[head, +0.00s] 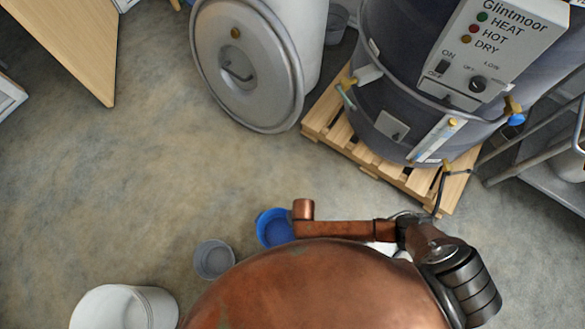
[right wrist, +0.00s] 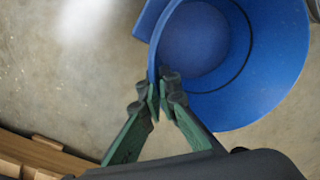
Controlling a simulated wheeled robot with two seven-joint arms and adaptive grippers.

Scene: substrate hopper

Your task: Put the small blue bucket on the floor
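The small blue bucket (head: 274,227) shows in the head view near the bottom centre, beside a copper-coloured arm link and partly cut off by the copper dome below. In the right wrist view the blue bucket (right wrist: 235,105) fills the upper right, with its opening toward the camera. My right gripper (right wrist: 160,82) has its green fingers closed on the bucket's rim, one on each side of the wall. In the head view the right gripper's fingers are hidden. I cannot tell whether the bucket's base touches the floor (head: 140,190). My left gripper is not in view.
A grey bucket (head: 214,260) stands just left of the blue one, and a white bucket (head: 122,308) is further left. A dark Glintmoor drum machine (head: 420,90) stands on a wooden pallet (head: 428,187). A lidded grey drum (head: 245,70) is at the back. Floor at left is clear.

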